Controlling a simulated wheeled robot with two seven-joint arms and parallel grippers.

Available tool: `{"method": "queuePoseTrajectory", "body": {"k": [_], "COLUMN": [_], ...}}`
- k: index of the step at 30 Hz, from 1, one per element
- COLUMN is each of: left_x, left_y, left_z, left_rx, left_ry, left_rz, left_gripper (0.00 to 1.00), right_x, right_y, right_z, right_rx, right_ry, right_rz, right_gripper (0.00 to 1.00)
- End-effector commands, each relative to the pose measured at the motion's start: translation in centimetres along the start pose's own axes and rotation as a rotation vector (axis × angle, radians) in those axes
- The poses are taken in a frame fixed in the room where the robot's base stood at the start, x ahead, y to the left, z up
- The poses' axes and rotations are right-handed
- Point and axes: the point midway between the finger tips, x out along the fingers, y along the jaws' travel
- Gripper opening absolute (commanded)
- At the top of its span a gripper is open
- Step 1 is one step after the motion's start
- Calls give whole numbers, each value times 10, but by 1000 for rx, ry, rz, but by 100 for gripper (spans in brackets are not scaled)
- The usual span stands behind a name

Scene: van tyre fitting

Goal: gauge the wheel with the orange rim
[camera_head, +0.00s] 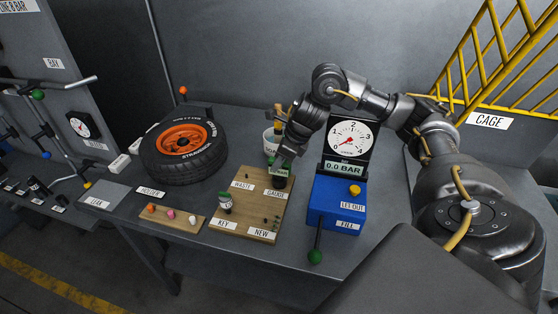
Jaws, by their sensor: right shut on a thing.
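The wheel with the orange rim (182,139) lies on its side on the grey bench, left of centre, its black tyre facing up. My right gripper (281,163) reaches down over the wooden board (237,224), at the spot labelled GAUGE. It is shut on a small dark and green thing (279,179), seemingly the gauge, partly hidden by the fingers. I cannot tell whether that thing still touches the board. The gripper is right of the wheel and apart from it. My left gripper is not in view.
A blue box (337,203) with a dial and a 0.0 BAR display stands right of the board, a green-knobbed lever at its front. A white tub (270,143) stands behind my gripper. A small tray (172,217) holds coloured caps. A yellow cage (500,60) rises at right.

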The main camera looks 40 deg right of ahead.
Motion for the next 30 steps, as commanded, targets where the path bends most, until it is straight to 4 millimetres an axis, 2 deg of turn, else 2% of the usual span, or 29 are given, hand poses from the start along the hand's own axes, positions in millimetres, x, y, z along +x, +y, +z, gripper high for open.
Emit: {"method": "queuePoseTrajectory", "body": {"k": [1, 6, 7, 12, 13, 23, 30], "left_x": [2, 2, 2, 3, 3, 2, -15], "left_y": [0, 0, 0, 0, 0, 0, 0], "left_z": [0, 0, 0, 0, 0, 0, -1], "left_rx": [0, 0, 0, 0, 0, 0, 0], "left_ry": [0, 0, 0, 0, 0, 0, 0], "left_rz": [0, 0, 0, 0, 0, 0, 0], "left_gripper": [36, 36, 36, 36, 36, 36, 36], "right_x": [6, 7, 7, 9, 9, 8, -15], "right_y": [3, 4, 4, 5, 5, 5, 2], "right_z": [-3, -4, -4, -5, -5, -4, 2], "right_rx": [-2, -3, -3, -3, -4, -5, -5], "right_ry": [8, 10, 10, 12, 12, 14, 9], "right_rz": [8, 10, 10, 12, 12, 13, 9], "right_gripper": [0, 0, 23, 45, 47, 47, 47]}}
